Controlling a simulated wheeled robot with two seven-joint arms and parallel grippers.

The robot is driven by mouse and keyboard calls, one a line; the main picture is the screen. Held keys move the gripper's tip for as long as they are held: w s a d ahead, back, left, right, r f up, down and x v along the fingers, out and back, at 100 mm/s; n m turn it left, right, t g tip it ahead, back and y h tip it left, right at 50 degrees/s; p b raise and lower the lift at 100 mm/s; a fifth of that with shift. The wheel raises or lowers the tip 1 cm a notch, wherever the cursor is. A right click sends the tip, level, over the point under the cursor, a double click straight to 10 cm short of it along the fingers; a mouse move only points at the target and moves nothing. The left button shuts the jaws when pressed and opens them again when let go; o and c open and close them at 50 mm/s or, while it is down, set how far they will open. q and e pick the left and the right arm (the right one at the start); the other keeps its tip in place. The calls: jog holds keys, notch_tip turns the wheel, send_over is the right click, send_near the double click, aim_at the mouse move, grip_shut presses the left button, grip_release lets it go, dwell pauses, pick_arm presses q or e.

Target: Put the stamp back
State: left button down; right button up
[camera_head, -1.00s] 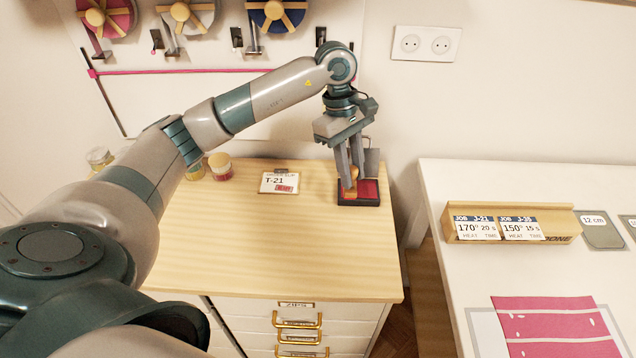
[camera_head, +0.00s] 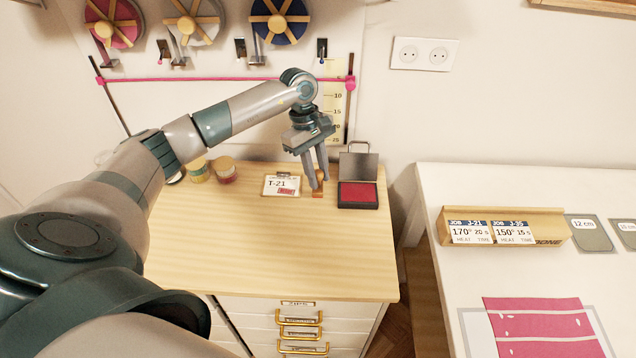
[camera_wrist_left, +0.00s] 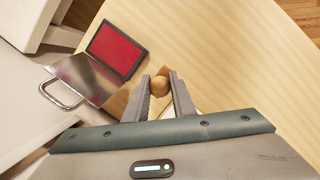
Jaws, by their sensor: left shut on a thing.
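My left gripper (camera_head: 316,181) is shut on the stamp (camera_head: 319,188), a small wooden piece with a rounded knob. In the left wrist view the stamp's knob (camera_wrist_left: 159,86) sits between the two fingertips. The stamp is upright, at or just above the cabinet top; I cannot tell whether it touches. The red ink pad (camera_head: 358,194) lies open just to its right, with its metal lid raised behind. The ink pad also shows in the left wrist view (camera_wrist_left: 116,48). A T-21 card (camera_head: 281,185) with a red stamped mark lies left of the gripper. My right gripper is not in view.
The wooden cabinet top (camera_head: 270,250) is clear in front. Small jars (camera_head: 224,169) stand at its back left. A white table (camera_head: 440,290) on the right bears a wooden card holder (camera_head: 555,226) and pink fabric (camera_head: 545,325). Ribbon spools (camera_head: 280,18) hang on the wall.

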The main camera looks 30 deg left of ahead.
pick_arm(q)
jog(key=shift+f+p, duration=0.5)
notch_tip(320, 180, down, 2)
jog(key=shift+p, duration=0.65)
jog(key=shift+f, duration=0.5)
jog(key=shift+f, duration=0.15)
jog(key=c, duration=1.5)
grip_release()
